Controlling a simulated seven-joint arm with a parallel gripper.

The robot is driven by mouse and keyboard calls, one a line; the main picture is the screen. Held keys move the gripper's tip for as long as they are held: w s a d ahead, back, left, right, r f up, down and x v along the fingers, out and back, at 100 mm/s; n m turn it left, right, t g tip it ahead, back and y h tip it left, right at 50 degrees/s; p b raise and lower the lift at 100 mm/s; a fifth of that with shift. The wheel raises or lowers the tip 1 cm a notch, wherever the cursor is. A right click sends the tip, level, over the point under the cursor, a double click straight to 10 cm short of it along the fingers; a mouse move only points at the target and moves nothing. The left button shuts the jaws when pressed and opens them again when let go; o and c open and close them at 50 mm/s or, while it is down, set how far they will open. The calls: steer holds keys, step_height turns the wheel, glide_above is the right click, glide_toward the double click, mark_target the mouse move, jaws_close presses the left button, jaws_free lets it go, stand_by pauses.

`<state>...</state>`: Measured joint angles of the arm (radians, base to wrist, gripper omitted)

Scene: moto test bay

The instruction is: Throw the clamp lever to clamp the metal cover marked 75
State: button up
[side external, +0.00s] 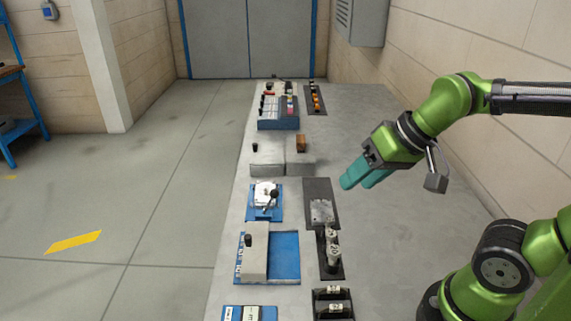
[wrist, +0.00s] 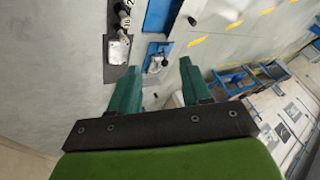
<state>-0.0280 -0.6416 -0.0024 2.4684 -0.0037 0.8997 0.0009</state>
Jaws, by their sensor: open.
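A silver-white clamp fixture (side external: 263,191) with a black-knobbed lever (side external: 273,194) sits on a blue base plate left of the bench's middle; the fixture also shows in the wrist view (wrist: 155,63). A grey metal plate (side external: 321,210) lies on a dark panel to its right, also seen in the wrist view (wrist: 117,50). I cannot read a 75 on either, so I cannot tell which is the cover. My gripper (side external: 357,182) has teal fingers, open and empty, in the air above and right of the dark panel, apart from the fixture. Its fingers also show in the wrist view (wrist: 158,70).
A block marked 20 (side external: 333,252) stands in front of the metal plate. A beige box (side external: 256,262) on a blue plate stands nearer. Grey blocks (side external: 267,168) and a blue switch box (side external: 279,124) stand farther back. The bench's right side (side external: 380,240) is clear.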

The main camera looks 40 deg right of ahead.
steer(key=shift+c, duration=0.9)
steer(key=shift+w+a+f, duration=0.1)
steer(key=shift+f, duration=0.25)
steer(key=shift+c, duration=1.2)
steer(key=w, duration=0.2)
steer(key=w+a+g, duration=0.1)
steer(key=shift+f+n, duration=0.3)
steer(key=shift+n, duration=0.1)
jaws_close()
steer(key=n+g+h, duration=0.2)
steer(key=n+h, duration=0.1)
steer(key=n, duration=0.9)
glide_above(269, 203)
steer(key=s, duration=0.2)
step_height(269, 203, down, 12)
steer(key=shift+w+a, duration=0.15)
